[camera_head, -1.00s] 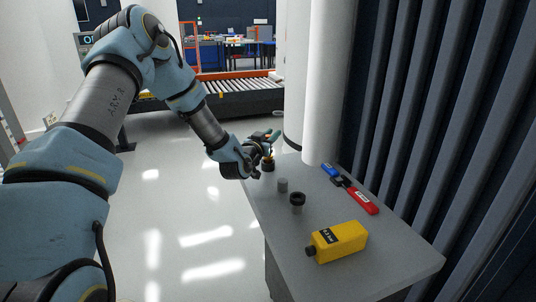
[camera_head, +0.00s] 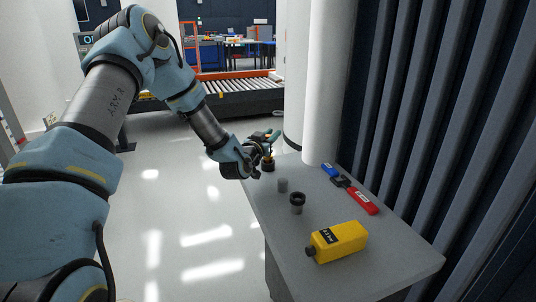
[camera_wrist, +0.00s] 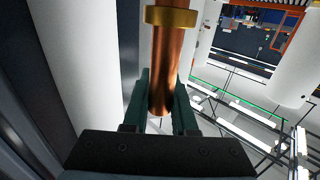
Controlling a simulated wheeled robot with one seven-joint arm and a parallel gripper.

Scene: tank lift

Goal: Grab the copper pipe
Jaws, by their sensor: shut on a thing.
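The copper pipe (camera_wrist: 166,70) stands between my fingers in the wrist view, its lower end near the palm and a brass-coloured ring (camera_wrist: 172,17) further up. My gripper (camera_wrist: 163,103) has green fingers, one on each side of the pipe, and is shut on it. In the head view my gripper (camera_head: 268,137) is at the far left corner of the grey table (camera_head: 390,270). A little orange shows just under the fingers there, above a dark round holder (camera_head: 268,166). Whether the pipe still touches that holder cannot be told.
A white column (camera_head: 318,80) and a dark ribbed wall (camera_head: 430,120) stand close by. Open floor (camera_head: 190,220) is left.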

